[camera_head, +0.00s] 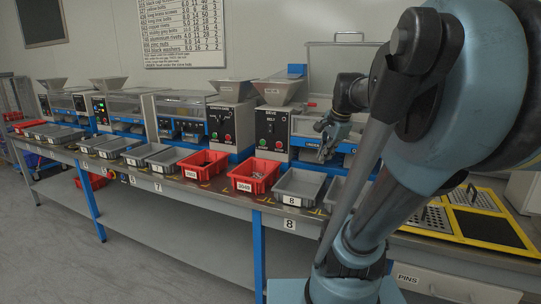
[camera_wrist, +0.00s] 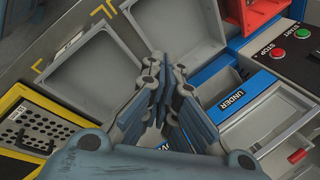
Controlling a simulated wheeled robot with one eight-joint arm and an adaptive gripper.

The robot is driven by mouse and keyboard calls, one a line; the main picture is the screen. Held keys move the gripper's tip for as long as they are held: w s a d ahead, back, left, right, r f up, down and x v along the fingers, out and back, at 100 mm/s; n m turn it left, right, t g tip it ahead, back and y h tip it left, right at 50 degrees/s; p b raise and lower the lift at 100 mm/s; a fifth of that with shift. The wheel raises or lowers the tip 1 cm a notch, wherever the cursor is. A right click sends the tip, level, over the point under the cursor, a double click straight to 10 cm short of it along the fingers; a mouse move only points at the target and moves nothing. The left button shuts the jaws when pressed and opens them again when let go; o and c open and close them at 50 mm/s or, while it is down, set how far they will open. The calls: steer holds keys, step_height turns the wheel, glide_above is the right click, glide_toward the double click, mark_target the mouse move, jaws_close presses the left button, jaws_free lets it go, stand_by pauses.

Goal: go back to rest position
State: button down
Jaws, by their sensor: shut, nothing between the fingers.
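My gripper (camera_head: 328,140) hangs above the right part of the bench, in front of a sorting machine, with my arm reaching in from the right. In the wrist view my gripper (camera_wrist: 168,98) has its fingers together and nothing shows between them. Below it in that view are an empty grey bin (camera_wrist: 92,72) and a second grey bin (camera_wrist: 178,30). The machine's blue strip marked UNDER (camera_wrist: 232,100) lies just right of the fingers.
The bench (camera_head: 225,189) carries several machines and a row of bins. Red bins (camera_head: 203,165), (camera_head: 253,175) stand left of a grey bin (camera_head: 298,188). A yellow perforated panel (camera_head: 490,228) lies at the right. The floor (camera_head: 120,265) in front is clear.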

steer(key=s+f+n+g+h, duration=0.1)
steer(key=s+f+n+g, duration=0.1)
steer(key=s+f+n, duration=1.2)
step_height(320, 180, down, 3)
steer(key=shift+s+f+h, duration=0.1)
steer(key=shift+s+h, duration=0.2)
steer(key=shift+s, duration=0.5)
steer(key=shift+w, duration=0.1)
steer(key=shift+w+f, duration=0.2)
steer(key=shift+w, duration=0.15)
